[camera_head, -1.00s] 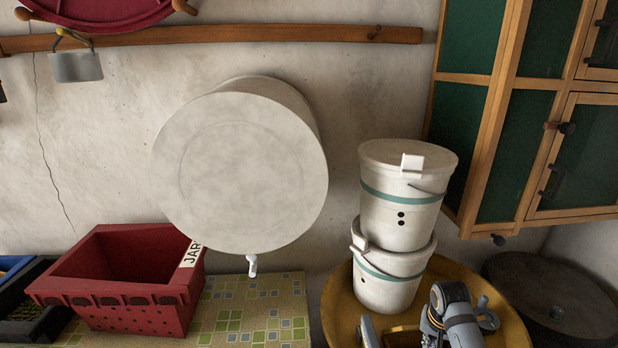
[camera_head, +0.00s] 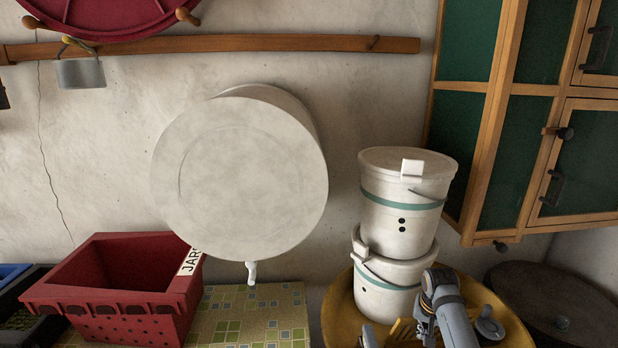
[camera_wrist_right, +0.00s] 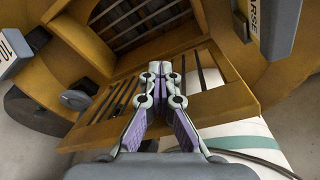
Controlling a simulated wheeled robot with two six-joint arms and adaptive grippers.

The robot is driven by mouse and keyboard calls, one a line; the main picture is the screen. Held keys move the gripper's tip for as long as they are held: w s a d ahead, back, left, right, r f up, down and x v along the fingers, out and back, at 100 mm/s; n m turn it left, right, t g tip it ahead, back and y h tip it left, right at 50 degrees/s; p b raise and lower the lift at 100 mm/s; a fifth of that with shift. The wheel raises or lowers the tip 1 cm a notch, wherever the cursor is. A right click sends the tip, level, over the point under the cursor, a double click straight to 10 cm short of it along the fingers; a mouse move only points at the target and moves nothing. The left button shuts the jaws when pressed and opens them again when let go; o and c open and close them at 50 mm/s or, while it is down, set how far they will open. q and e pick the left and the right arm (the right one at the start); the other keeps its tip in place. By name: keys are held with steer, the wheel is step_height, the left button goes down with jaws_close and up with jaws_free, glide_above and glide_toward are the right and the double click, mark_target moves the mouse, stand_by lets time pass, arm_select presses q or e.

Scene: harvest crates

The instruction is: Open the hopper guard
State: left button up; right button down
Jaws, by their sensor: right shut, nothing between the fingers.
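The yellow hopper (camera_head: 340,303) stands at the lower right of the head view. Its guard (camera_wrist_right: 237,98), a yellow frame with dark bars, fills the middle of the right wrist view and stands out at an angle from the hopper. A slatted yellow piece of it (camera_head: 403,331) shows beside my right arm in the head view. My right gripper (camera_wrist_right: 160,70) is shut and empty, its fingertips in front of the guard's bars. I cannot tell whether they touch it. My left gripper is not in view.
Two stacked white buckets (camera_head: 404,210) stand close behind the guard, left of my right arm. A red crate (camera_head: 125,318), large white drum (camera_head: 235,185) and green cabinet (camera_head: 505,150) surround the area.

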steer(key=shift+w+a+f+b, duration=0.1)
steer(key=shift+w+a+b, duration=0.05)
steer(key=shift+w+b, duration=0.4)
steer(key=shift+w+a+f+b, duration=0.1)
steer(key=shift+w+b, duration=0.35)
steer(key=shift+w, duration=0.1)
steer(key=shift+w+f, duration=0.2)
steer(key=shift+w, duration=0.7)
steer(key=shift+d+r+p, duration=0.1)
steer(key=shift+p, duration=0.6)
arm_select(q)
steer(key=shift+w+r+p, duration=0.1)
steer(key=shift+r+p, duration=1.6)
steer(key=shift+p, duration=0.5)
arm_select(e)
steer(key=shift+s+d, duration=0.15)
steer(key=shift+s, duration=1.35)
steer(key=shift+s+d, duration=0.1)
steer(key=shift+s, duration=1.35)
